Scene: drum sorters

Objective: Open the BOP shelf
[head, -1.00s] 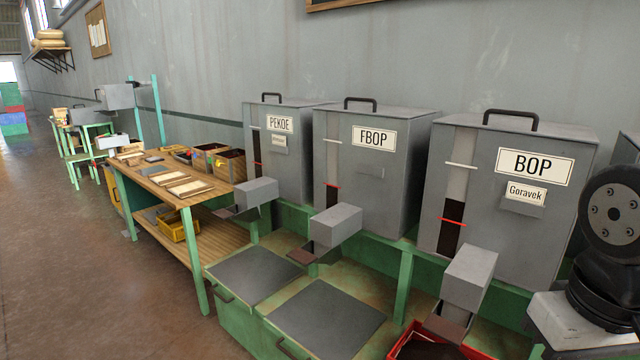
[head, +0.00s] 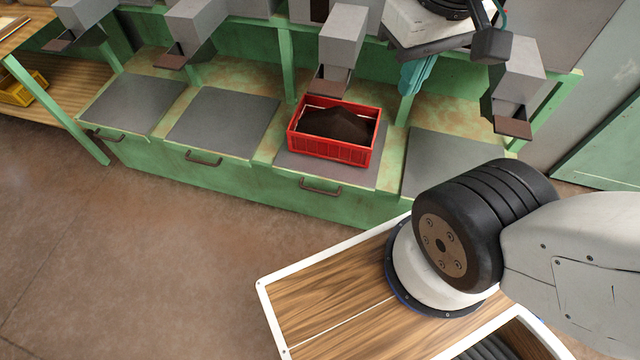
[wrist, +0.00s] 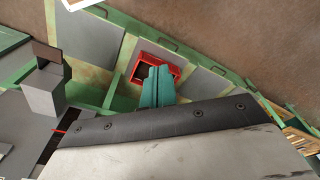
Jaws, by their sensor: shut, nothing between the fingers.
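The shelf under the BOP spout is a grey plate (head: 366,174) in the green bench, with a dark bar handle (head: 320,187) on its front. It looks level with the neighbouring plates, its front in line with theirs. A red crate (head: 362,154) with a dark heap in it stands on the plate, under the grey BOP spout (head: 342,38). My gripper (head: 406,91) has teal fingers closed together, empty, pointing down behind and right of the crate. In the wrist view the fingers (wrist: 157,72) overlap part of the red crate (wrist: 141,50). The BOP label is out of view.
Neighbouring plates, left (head: 222,118) and right (head: 445,160), are empty; the left ones have bar handles (head: 203,159). Another grey spout (head: 520,72) hangs to the right of my gripper. The brown floor (head: 170,265) before the bench is clear on the left.

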